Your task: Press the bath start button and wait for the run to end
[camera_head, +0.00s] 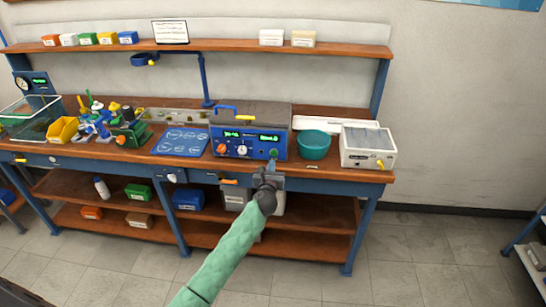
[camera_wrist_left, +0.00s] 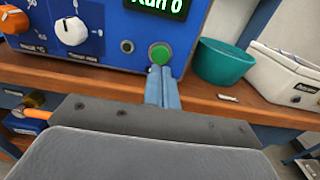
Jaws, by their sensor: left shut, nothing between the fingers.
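The blue bath unit (camera_head: 236,142) stands on the bench with two green displays, knobs and a green start button (camera_head: 273,153) at its lower right. In the left wrist view the round green button (camera_wrist_left: 161,54) sits in a dark ring, under a display (camera_wrist_left: 160,8) that reads "Run 0", partly cut off. My left gripper (camera_head: 270,167) is shut and empty. Its blue fingertips (camera_wrist_left: 162,76) point at the panel just below the button; whether they touch it, I cannot tell. My right gripper is not in view.
A teal bowl (camera_head: 314,145) stands right of the bath unit, with a white box (camera_head: 367,148) beyond it. A blue mat (camera_head: 181,142) lies to its left. The wooden bench edge (camera_wrist_left: 205,107) runs under my left fingers.

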